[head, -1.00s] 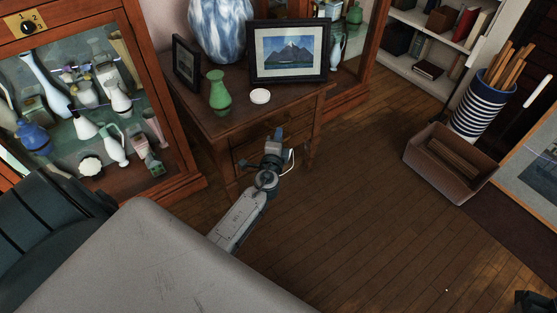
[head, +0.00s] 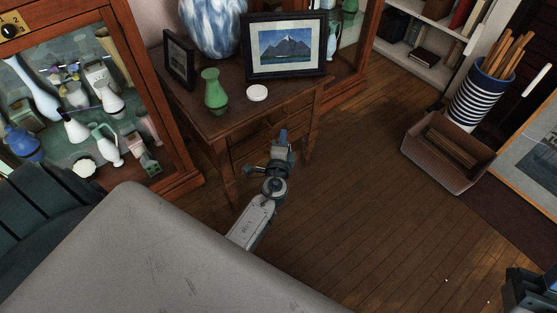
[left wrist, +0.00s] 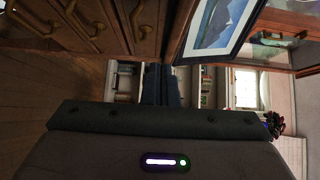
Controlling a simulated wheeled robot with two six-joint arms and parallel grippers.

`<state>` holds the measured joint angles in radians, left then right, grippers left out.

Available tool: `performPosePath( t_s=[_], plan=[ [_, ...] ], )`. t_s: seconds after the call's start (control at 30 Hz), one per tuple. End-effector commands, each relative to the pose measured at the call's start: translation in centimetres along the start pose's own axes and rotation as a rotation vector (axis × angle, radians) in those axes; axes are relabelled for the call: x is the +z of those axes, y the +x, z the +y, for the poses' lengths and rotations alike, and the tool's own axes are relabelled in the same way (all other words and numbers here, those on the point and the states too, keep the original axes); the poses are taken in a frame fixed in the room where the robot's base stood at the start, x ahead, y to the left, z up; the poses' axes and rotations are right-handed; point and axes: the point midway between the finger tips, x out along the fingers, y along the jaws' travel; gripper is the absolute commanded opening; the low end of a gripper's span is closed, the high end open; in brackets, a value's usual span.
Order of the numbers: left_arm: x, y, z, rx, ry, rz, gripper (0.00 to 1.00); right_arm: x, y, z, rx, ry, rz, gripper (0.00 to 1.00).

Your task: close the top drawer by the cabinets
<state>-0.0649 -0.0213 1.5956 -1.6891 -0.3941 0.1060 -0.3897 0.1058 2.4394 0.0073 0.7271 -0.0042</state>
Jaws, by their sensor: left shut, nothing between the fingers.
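The wooden drawer table (head: 207,125) stands between two glass cabinets, its drawer fronts (head: 250,148) facing my left arm. The top drawer lies just under the tabletop; I cannot tell how far it stands out. My left gripper (head: 283,137) is shut and empty, in front of the drawer fronts in the head view; contact cannot be made out. In the left wrist view drawer fronts with brass handles (left wrist: 88,22) show sideways at the upper left. A dark part of my right arm (head: 530,290) shows at the lower right corner; its jaw state is unclear.
A green vase (head: 215,91), a white disc (head: 257,93), a blue-white vase and two picture frames (head: 286,46) stand on the table. A brown bin (head: 445,155) and striped holder (head: 480,98) stand right. The wooden floor between is clear.

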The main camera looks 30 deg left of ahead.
Motion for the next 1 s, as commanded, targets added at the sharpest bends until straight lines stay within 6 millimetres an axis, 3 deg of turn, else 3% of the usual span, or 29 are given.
performPosePath(
  t_s=[0.2, 0.4, 0.6, 0.87, 1.0],
  plan=[
    [0.1, -4.5, 0.2, 0.002, 0.000, -0.001, 0.00, 0.3, -0.7, -0.1, 0.000, 0.000, 0.000, 0.36],
    [0.1, -7.4, 0.2, 0.002, 0.000, -0.001, 0.00, 0.5, -1.3, -0.1, 0.000, 0.000, 0.000, 0.36],
    [0.1, -8.6, 0.1, 0.001, 0.001, 0.000, 0.00, 0.6, -1.4, -0.1, 0.000, 0.000, 0.000, 0.36],
    [0.1, -8.7, -0.1, 0.001, -0.004, 0.002, 0.00, 0.6, -1.4, -0.1, 0.000, 0.000, -0.002, 0.36],
    [0.3, -9.0, -0.7, 0.014, -0.092, 0.029, 0.00, 1.2, -1.7, -0.1, 0.004, 0.004, -0.041, 0.36]
  ],
)
